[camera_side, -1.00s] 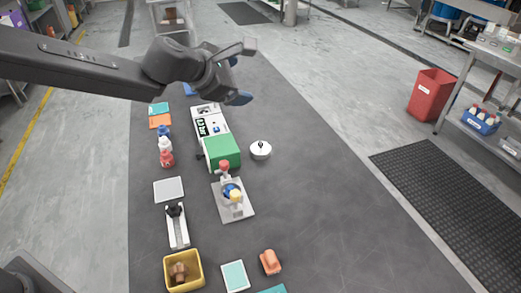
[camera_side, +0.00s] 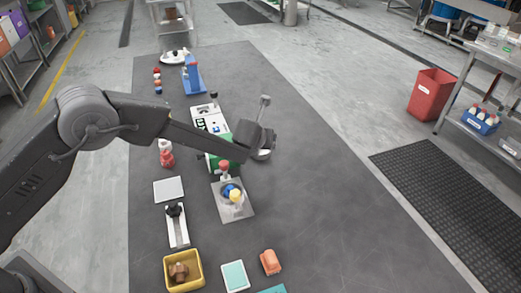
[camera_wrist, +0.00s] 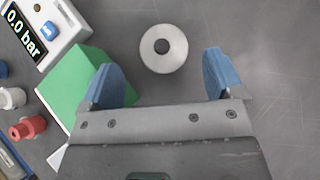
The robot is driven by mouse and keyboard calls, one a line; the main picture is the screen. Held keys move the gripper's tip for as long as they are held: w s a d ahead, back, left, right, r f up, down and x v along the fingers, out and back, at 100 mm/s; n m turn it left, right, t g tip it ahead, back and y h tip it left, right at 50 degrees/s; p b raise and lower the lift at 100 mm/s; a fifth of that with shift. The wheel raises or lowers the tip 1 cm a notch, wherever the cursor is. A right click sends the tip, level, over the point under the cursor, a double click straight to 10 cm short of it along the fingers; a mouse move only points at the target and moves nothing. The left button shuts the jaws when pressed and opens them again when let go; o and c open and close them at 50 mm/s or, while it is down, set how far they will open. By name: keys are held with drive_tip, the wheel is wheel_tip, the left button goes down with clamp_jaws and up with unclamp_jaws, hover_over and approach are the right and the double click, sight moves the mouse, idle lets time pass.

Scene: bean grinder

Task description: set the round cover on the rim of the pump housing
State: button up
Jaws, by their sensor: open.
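The round cover (camera_wrist: 162,62) is a pale disc with a dark knob at its middle. In the wrist view it lies on the dark mat just beyond the fingertips, between their lines. My gripper (camera_wrist: 164,78) is open, with its two blue fingers spread and nothing between them.
A green block (camera_wrist: 76,82) and a white panel reading 0.0 bar (camera_wrist: 45,32) stand left of the cover. A yellow bin (camera_side: 184,284) and an orange piece (camera_side: 270,262) lie near the front. The mat to the right is clear.

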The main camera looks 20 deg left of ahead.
drive_tip(key=shift+x, duration=3)
drive_tip(key=shift+s+d+f, duration=0.1)
drive_tip(key=shift+s+f, duration=0.05)
drive_tip(key=shift+c, duration=0.5)
drive_tip(key=c, duration=0.8)
